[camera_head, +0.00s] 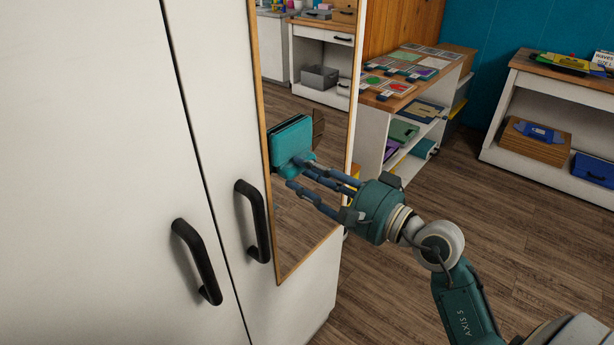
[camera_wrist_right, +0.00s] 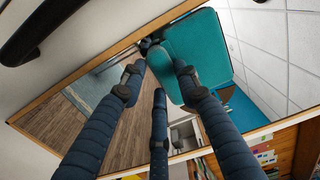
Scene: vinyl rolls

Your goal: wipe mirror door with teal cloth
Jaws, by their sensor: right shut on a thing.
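The teal cloth (camera_head: 291,141) is a folded, rounded pad at the mirror face in the head view. It also shows in the wrist view (camera_wrist_right: 205,50) beyond my fingertips. My right gripper (camera_head: 297,173) has its dark blue fingers closed on the cloth's lower part. The cloth lies close against the tall, wood-framed mirror (camera_head: 296,225) on the white cabinet door; I cannot tell if all of it touches. The mirror also fills much of the wrist view (camera_wrist_right: 112,120), reflecting floor and ceiling. My left gripper is not in view.
Two black handles (camera_head: 255,222) (camera_head: 197,262) stick out of the cabinet doors (camera_head: 100,150), left of the mirror. A low shelf (camera_head: 368,142) with colourful cards stands behind, right of the cabinet. Another shelf (camera_head: 500,115) stands farther right. The wooden floor (camera_head: 420,205) between is clear.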

